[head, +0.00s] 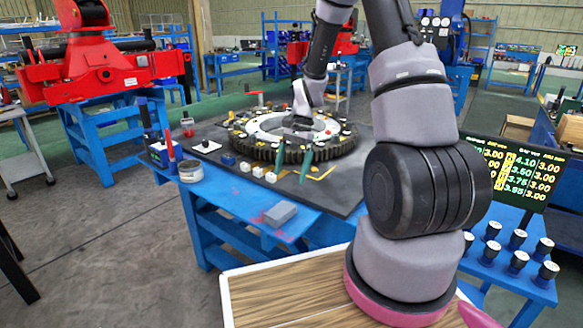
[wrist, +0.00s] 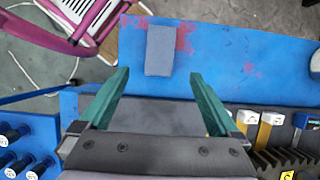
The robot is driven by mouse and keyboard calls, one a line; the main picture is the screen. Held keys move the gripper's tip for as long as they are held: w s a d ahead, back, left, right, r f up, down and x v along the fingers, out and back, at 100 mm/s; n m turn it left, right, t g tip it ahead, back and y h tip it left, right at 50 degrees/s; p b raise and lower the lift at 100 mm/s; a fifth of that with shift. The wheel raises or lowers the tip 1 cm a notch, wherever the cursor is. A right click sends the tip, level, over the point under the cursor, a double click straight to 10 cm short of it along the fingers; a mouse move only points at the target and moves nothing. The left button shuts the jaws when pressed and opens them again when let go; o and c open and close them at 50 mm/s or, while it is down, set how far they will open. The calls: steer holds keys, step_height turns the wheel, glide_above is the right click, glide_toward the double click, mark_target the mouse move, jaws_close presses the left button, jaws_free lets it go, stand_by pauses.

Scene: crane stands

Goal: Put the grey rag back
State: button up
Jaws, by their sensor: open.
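The grey rag (head: 281,213) looks like a flat, folded grey rectangle. It lies on the blue front strip of the workbench, close to the edge, and also shows in the wrist view (wrist: 160,50) at the upper middle. My gripper (head: 291,177) has two teal fingers, spread apart with no object held between them. It hangs over the bench, behind and above the rag in the head view. In the wrist view the fingertips (wrist: 158,76) point toward the rag, which lies beyond them, apart from both.
A large toothed ring (head: 290,135) sits on the dark mat behind my gripper. Reddish smears mark the blue strip.

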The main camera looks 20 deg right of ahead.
steer(key=s+r+n+t+h, duration=0.1)
steer(key=s+r+n+t, duration=0.25)
steer(key=r, duration=1.45)
steer(key=s+d+r+n+t, duration=0.1)
steer(key=s+r+n+t, duration=0.2)
steer(key=s+r, duration=1.1)
steer(key=t, duration=0.3)
steer(key=shift+d+r+h, duration=0.2)
steer(key=shift+d+h, duration=0.15)
steer(key=shift+h, duration=0.05)
steer(key=shift+t, duration=0.25)
